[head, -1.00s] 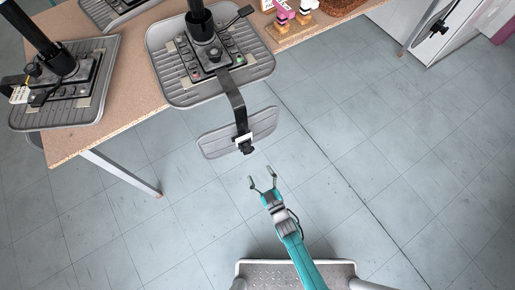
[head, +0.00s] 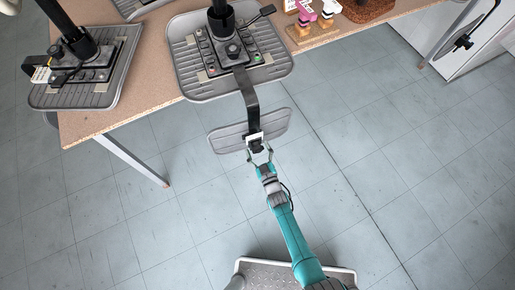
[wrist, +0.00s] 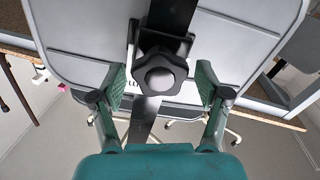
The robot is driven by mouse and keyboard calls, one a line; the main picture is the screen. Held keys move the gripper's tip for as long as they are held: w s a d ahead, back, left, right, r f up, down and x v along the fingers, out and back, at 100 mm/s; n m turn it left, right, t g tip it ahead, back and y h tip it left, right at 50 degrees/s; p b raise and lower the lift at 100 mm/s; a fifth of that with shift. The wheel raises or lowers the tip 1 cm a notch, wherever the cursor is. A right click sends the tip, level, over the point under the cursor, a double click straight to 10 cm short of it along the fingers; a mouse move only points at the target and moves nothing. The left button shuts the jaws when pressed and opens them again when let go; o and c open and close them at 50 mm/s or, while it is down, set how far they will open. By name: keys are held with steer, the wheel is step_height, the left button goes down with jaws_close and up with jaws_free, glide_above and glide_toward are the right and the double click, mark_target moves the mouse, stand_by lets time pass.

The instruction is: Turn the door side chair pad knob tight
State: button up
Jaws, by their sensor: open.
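The black lobed pad knob (wrist: 160,74) sits at the middle of the wrist view, on a black bracket on the flat bar. In the head view the knob (head: 256,147) is small, at the lower end of the bent black bar (head: 249,95). The grey pad (head: 277,124) hangs off the table edge; its surface fills the upper wrist view (wrist: 85,60). My gripper (head: 261,157) is open at the knob. In the wrist view my fingers (wrist: 161,82) stand left and right of the knob with gaps. A white label behind the knob is mostly hidden.
The stripped chair seat (head: 190,75) rests upside down on the wooden table (head: 140,116). Another stripped chair (head: 72,97) lies to its left. Pink and white small items (head: 312,22) stand at the back right. The tiled floor right of my arm is clear.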

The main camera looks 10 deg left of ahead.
steer(key=shift+w+a, duration=0.1)
steer(key=shift+w, duration=0.05)
steer(key=c, duration=1.2)
steer(key=shift+m, duration=0.3)
steer(key=m, duration=0.5)
steer(key=shift+w, duration=0.15)
steer(key=m, duration=0.5)
steer(key=shift+d+m, duration=0.25)
steer(key=shift+m, duration=0.15)
steer(key=shift+w, duration=0.1)
